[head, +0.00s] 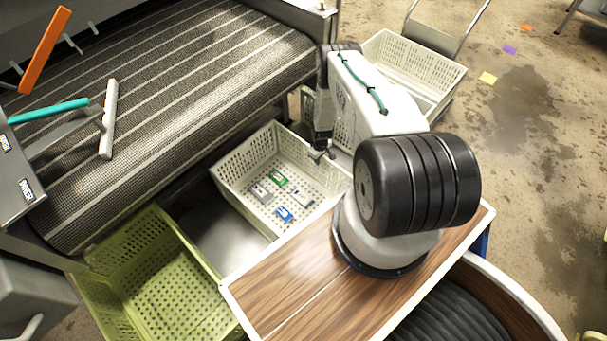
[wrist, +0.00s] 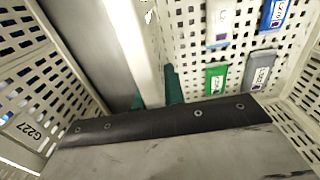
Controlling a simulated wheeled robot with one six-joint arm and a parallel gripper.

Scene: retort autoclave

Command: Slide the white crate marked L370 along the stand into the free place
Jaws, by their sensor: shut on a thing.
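A white perforated crate (head: 238,190) sits on the metal stand (head: 215,232), with several small tagged blocks in green, grey, blue and white inside it. Its L370 mark cannot be read here. My gripper (head: 319,154) is at the crate's far right side. In the wrist view, my gripper's teal fingertips (wrist: 157,92) lie on both sides of a white rim (wrist: 128,40), shut on the crate's wall. The free place is the bare metal left of the crate, between it and a yellow-green crate (head: 150,255).
Another white crate (head: 437,72) stands at the back right; a white crate marked G227 (wrist: 30,95) shows left in the wrist view, across a metal strip. A conveyor belt (head: 160,100) runs behind the stand. A wooden top (head: 290,280) lies in front.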

